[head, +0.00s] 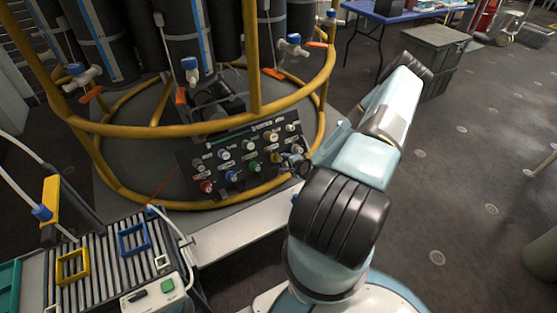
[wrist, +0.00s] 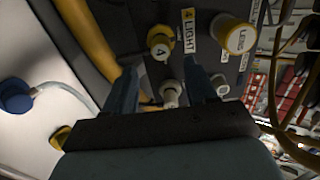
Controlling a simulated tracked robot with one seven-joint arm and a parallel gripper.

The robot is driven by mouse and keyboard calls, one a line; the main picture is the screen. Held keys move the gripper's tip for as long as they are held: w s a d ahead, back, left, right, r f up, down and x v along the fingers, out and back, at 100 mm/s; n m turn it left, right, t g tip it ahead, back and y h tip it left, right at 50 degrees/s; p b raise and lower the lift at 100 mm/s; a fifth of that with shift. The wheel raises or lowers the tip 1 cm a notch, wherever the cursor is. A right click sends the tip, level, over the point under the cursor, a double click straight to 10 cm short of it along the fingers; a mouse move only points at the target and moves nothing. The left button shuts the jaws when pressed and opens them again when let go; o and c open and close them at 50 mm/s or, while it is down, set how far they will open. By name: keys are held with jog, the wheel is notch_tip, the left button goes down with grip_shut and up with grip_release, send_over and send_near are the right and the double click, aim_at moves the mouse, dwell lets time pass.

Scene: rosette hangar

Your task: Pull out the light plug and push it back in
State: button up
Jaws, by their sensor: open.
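The dark connector panel (head: 237,163) leans inside the yellow ring frame in the head view, with several coloured plugs and caps on it. In the wrist view a label reading "4 LIGHT" (wrist: 189,30) stands beside a yellow plug (wrist: 160,42) marked 4. A larger yellow cap (wrist: 235,35) is to the right of the label. My gripper (wrist: 163,75) is open at the panel, its two fingers apart. A pale cylindrical connector (wrist: 171,93) shows between the fingers, partly hidden by the gripper body; I cannot tell whether they touch it. In the head view my gripper (head: 292,163) is small and dark at the panel's right side.
The yellow tube frame (head: 200,128) surrounds the panel, with dark cylinders and valves above. A slatted bench (head: 100,265) with a yellow and a blue square frame is at lower left. Grey crates (head: 428,58) stand at the back right. Floor at right is open.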

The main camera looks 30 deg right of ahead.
aim_at(280, 160)
jog(key=shift+x, duration=4.2)
jog(key=shift+c, duration=0.3)
grip_shut()
jog(key=shift+v, duration=3)
jog(key=shift+r, duration=0.1)
